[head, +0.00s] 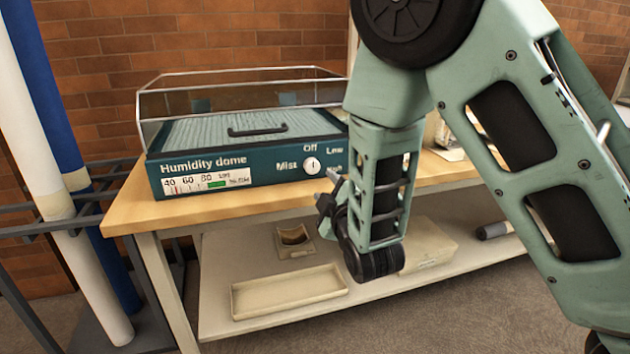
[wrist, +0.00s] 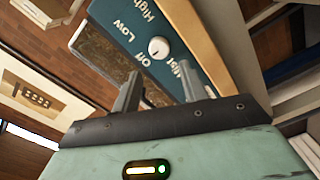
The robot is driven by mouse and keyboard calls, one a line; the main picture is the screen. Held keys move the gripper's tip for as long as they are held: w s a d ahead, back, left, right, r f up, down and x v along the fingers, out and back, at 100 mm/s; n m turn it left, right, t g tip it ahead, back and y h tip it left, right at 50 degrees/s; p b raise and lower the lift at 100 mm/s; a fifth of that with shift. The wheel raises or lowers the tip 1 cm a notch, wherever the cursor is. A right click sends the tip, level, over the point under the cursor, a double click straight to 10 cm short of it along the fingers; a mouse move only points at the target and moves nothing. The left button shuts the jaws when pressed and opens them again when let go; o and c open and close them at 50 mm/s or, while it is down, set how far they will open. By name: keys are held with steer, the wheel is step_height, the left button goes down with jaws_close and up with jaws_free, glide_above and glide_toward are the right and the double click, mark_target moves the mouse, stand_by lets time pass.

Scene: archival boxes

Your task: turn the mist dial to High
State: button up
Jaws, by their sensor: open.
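The mist dial (head: 312,164) is a round white knob on the dark teal front panel of the humidity dome (head: 240,179). "Off" is printed above it and "Low" to its upper right; the label at its lower right is partly hidden by my arm. The dial also shows in the wrist view (wrist: 158,47), where "High", "Low" and "Off" are readable beside it. Its pointer is too small to read surely. My gripper (head: 327,190) is open and empty, just right of and below the dial. In the wrist view my fingers (wrist: 160,80) are apart, with the dial beyond them.
The dome stands on a wooden-topped bench (head: 130,208). The lower shelf holds a shallow tray (head: 290,296), a small box (head: 294,242) and a larger box (head: 432,246). Blue and white rolls (head: 62,200) stand in a rack at left. The bench edge runs below the panel.

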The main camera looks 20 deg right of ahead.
mark_target(313, 169)
steer(key=w, duration=0.9)
steer(key=c, duration=0.7)
